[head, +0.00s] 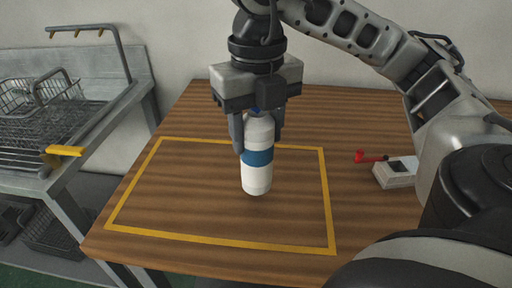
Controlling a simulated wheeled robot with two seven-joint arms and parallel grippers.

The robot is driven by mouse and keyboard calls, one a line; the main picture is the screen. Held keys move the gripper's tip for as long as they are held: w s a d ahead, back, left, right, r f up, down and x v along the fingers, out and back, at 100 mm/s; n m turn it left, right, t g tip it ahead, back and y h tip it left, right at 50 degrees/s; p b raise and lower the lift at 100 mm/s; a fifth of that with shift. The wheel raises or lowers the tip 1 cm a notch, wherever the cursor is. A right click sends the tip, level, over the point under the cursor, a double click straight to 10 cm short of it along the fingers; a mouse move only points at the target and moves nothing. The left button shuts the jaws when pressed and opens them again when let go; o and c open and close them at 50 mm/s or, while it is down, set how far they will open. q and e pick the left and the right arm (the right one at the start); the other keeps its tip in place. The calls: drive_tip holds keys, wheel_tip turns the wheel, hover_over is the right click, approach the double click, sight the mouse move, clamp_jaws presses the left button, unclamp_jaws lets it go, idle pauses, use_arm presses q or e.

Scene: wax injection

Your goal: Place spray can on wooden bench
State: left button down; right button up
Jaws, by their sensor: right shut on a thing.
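The spray can (257,178) is white with a blue band and stands upright. It is inside the yellow outline on the wooden bench (190,258), with its base at or just above the surface; I cannot tell whether it touches. My right gripper (258,135) points down from above and is shut on the upper part of the can, one finger on each side. The can's top is partly hidden between the fingers. My left gripper is not in view.
A yellow taped rectangle (325,200) marks the bench top. A small pale device (396,173) with a red handle lies to the right. A metal rack (70,130) with wire baskets stands left of the bench. The rectangle is otherwise clear.

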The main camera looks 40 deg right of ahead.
sight(256, 149)
drive_tip(key=shift+w+d+f, duration=0.1)
drive_tip(key=shift+w+f, duration=0.05)
drive_tip(key=shift+f, duration=0.85)
drive_tip(key=shift+w+d+f, duration=0.1)
drive_tip(key=shift+w+f, duration=0.05)
drive_tip(key=shift+f, duration=0.8)
drive_tip(key=shift+f+b, duration=0.2)
drive_tip(key=shift+b, duration=0.1)
drive_tip(key=o, duration=1.1)
